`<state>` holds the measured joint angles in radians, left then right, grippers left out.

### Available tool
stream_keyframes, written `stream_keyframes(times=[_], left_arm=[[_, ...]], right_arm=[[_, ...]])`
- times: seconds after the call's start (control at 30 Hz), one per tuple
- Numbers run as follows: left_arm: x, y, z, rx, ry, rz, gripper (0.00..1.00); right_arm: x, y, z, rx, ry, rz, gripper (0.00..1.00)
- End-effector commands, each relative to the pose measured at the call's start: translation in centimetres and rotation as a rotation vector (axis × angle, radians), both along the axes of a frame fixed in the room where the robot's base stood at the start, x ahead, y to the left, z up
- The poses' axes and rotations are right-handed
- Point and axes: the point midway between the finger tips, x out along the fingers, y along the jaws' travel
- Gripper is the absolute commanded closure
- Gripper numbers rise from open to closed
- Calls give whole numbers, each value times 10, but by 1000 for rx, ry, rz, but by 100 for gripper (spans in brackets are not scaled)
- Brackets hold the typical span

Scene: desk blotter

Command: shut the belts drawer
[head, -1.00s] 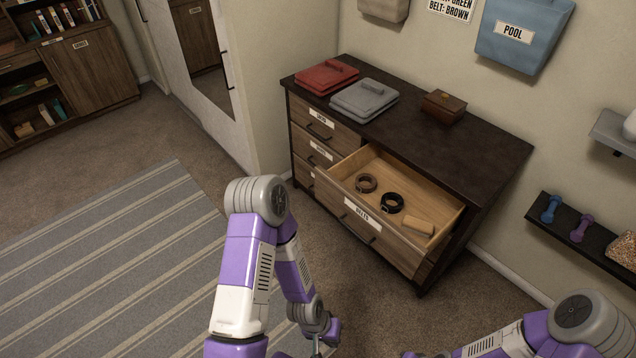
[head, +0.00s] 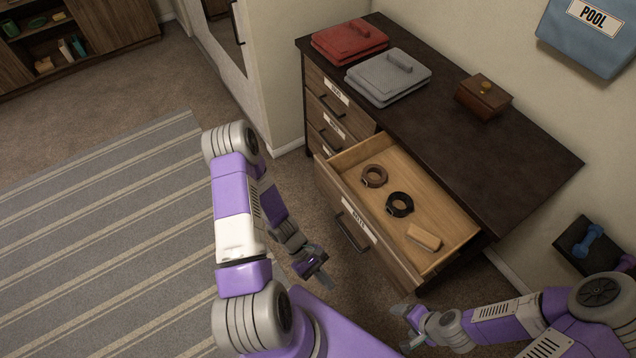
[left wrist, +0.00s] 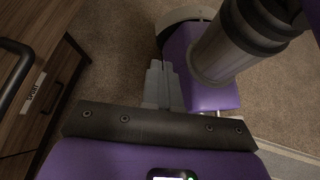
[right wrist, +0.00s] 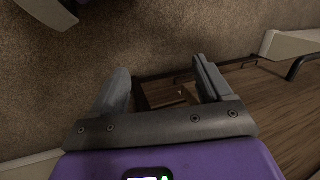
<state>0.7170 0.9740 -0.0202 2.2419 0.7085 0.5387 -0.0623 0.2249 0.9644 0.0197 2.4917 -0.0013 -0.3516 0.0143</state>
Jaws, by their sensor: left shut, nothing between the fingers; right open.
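The belts drawer (head: 375,243) is pulled out of the dark dresser (head: 440,110). Inside lie a coiled brown belt (head: 374,176), a coiled black belt (head: 399,205) and a tan block (head: 424,237). The drawer front has a label and a dark bar handle (head: 352,232). My left gripper (head: 322,279) is shut and empty, in front of and below the drawer front, apart from it; its closed fingers show in the left wrist view (left wrist: 160,85). My right gripper (head: 402,328) is open and empty, near the drawer's near right corner; its spread fingers show in the right wrist view (right wrist: 165,88).
Red (head: 349,42) and grey (head: 389,76) folded items and a small wooden box (head: 483,97) sit on the dresser top. A striped rug (head: 110,230) covers the floor at left.

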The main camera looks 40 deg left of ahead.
Motion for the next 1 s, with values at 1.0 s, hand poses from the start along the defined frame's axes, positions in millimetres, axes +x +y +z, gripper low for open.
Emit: stream_keyframes(times=[1.0], left_arm=[[157, 214, 65, -630, -297, 1296, 100]], right_arm=[[1, 0, -25, 0, -1, 0, 21]])
